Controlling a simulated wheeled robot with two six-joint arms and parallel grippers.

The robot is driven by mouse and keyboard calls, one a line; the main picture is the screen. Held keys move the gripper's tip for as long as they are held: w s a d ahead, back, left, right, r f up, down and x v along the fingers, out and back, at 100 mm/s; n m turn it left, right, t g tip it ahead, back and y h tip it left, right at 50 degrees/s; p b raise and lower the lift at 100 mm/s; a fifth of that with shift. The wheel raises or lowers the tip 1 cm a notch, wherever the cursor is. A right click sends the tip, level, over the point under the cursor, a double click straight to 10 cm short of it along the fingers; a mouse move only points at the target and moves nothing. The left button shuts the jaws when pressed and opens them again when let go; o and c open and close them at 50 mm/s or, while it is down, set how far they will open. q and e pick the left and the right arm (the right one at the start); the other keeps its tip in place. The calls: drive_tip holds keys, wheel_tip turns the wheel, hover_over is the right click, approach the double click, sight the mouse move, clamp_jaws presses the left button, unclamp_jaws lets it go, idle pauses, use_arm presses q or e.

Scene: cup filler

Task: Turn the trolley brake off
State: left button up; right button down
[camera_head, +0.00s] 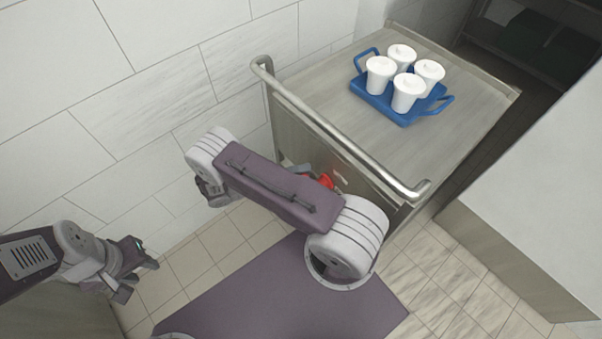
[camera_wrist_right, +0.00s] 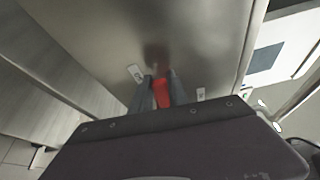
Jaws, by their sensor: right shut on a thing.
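The trolley (camera_head: 460,65) stands with its steel push handle (camera_head: 335,133) toward me. A red brake lever (camera_head: 326,180) on its end panel shows partly behind my right arm. In the right wrist view, my right gripper (camera_wrist_right: 157,78) is shut on the red brake lever (camera_wrist_right: 161,94), with a finger on each side. A white label (camera_wrist_right: 135,73) is left of the lever and another (camera_wrist_right: 200,94) is to the right; their text is too small to read. The right fingertips are hidden in the head view. My left gripper (camera_head: 148,257) is at the lower left, away from the trolley, holding nothing visible.
A blue tray (camera_head: 392,116) with several white lidded cups (camera_head: 407,92) sits on the trolley top. A tiled wall (camera_head: 150,70) is close on the left. A pale cabinet or counter (camera_head: 540,180) stands on the right, with tiled floor (camera_head: 430,275) between.

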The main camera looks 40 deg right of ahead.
drive_tip(key=shift+f+n+b, duration=0.45)
drive_tip(key=shift+n+b, duration=0.05)
drive_tip(key=c, duration=1.3)
unclamp_jaws()
drive_tip(key=b+v, duration=0.2)
drive_tip(key=v, duration=0.7)
drive_tip(key=shift+a+f, duration=0.1)
drive_tip(key=shift+f, duration=0.05)
